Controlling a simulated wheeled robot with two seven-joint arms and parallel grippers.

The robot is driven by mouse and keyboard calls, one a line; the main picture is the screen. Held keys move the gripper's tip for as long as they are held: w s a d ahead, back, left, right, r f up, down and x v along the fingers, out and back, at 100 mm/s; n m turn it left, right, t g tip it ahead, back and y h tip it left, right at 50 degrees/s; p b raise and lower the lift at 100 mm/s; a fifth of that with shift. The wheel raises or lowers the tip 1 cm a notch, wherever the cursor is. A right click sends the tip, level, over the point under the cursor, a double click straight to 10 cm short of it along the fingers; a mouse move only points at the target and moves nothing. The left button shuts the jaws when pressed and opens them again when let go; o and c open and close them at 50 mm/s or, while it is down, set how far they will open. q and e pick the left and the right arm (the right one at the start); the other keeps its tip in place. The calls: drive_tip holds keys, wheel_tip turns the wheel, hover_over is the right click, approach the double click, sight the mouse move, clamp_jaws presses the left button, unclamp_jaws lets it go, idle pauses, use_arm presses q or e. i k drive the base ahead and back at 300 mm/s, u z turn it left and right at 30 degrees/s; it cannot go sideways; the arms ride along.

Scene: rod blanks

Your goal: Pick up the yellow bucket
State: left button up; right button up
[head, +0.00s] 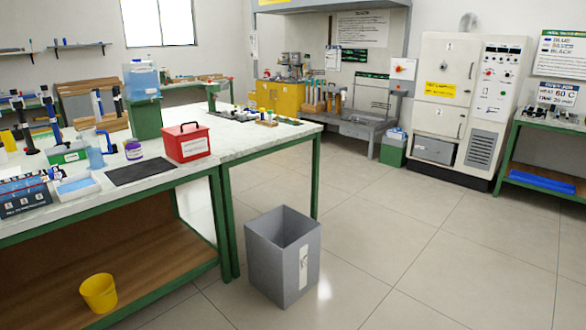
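The yellow bucket (99,294) sits upright on the brown lower shelf (150,258) of the green-framed workbench, at the bottom left of the head view. Its open top faces up and it looks empty, though its bottom inside is hard to see. Nothing touches it except the shelf. Neither of my grippers shows in the head view.
A tall grey bin (270,262) stands on the floor right of the bench. The bench top (205,168) above the shelf holds a red box (187,142), a black mat (141,168) and bottles. Tiled floor (420,235) is clear to the right. A large cabinet (440,100) stands behind.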

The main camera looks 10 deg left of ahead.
sight(98, 291)
drive_tip(key=u, duration=0.15)
drive_tip(key=i, duration=2)
drive_tip(key=u, duration=1.7)
drive_tip(key=i, duration=1.1)
drive_tip(key=u, duration=1.2)
drive_tip(key=i, duration=1.1)
drive_tip(key=z, duration=0.05)
